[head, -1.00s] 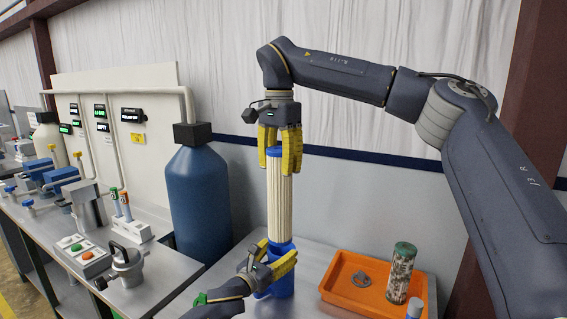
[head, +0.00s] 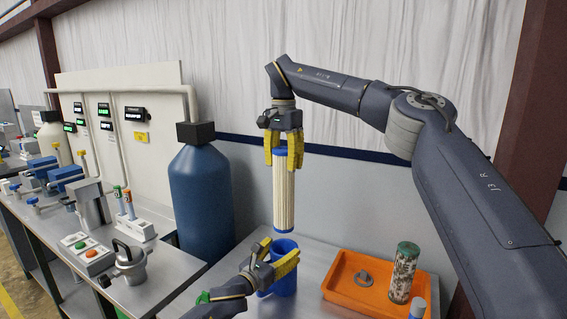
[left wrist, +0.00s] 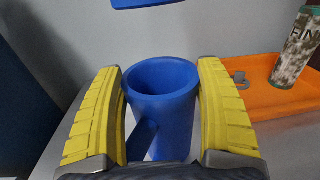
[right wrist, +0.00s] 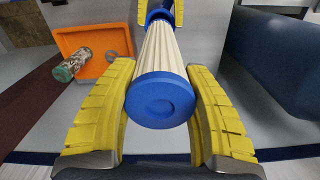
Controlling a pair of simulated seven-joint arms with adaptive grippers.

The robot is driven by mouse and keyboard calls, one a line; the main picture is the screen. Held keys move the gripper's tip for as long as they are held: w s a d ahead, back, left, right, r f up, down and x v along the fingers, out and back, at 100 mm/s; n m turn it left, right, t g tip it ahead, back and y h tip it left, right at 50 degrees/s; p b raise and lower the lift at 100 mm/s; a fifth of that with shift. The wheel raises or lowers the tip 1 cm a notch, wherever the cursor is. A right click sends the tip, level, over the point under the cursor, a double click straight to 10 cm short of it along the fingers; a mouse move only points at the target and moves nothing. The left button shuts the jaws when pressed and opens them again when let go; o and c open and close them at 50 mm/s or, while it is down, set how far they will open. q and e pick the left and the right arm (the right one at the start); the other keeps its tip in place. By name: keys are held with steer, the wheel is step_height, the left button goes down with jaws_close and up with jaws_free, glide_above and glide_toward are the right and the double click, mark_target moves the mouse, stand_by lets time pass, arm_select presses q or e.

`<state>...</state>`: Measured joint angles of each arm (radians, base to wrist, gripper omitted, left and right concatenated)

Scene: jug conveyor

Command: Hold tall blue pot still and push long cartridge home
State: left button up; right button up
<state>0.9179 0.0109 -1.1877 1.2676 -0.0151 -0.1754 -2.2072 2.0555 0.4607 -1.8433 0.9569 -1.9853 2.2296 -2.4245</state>
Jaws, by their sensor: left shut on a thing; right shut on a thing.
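The tall blue pot (head: 284,277) stands upright on the bench in the head view. My left gripper (head: 272,262) is shut on it, with one yellow finger on each side; the pot also shows in the left wrist view (left wrist: 162,100), its mouth open and empty. The long cartridge (head: 284,195), white and pleated with blue end caps, hangs upright above the pot. My right gripper (head: 283,150) is shut on its top end. The cartridge's lower cap is above the pot's rim, apart from it. In the right wrist view the cartridge's blue top cap (right wrist: 161,100) sits between the fingers.
An orange tray (head: 340,291) right of the pot holds a grey ring-like part and a dirty, mottled cartridge (head: 403,272). A large blue tank (head: 203,200) and a bench with a clamp and buttons are to the left.

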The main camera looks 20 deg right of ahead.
glide_toward(284, 213)
steer(key=shift+w+d+f, duration=0.25)
steer(key=shift+w+f, duration=0.1)
steer(key=shift+w, duration=0.4)
steer(key=shift+w+d+f, duration=0.25)
steer(key=shift+w+f, duration=0.1)
steer(key=shift+w, duration=0.35)
steer(key=shift+f, duration=5.25)
stand_by(1.0)
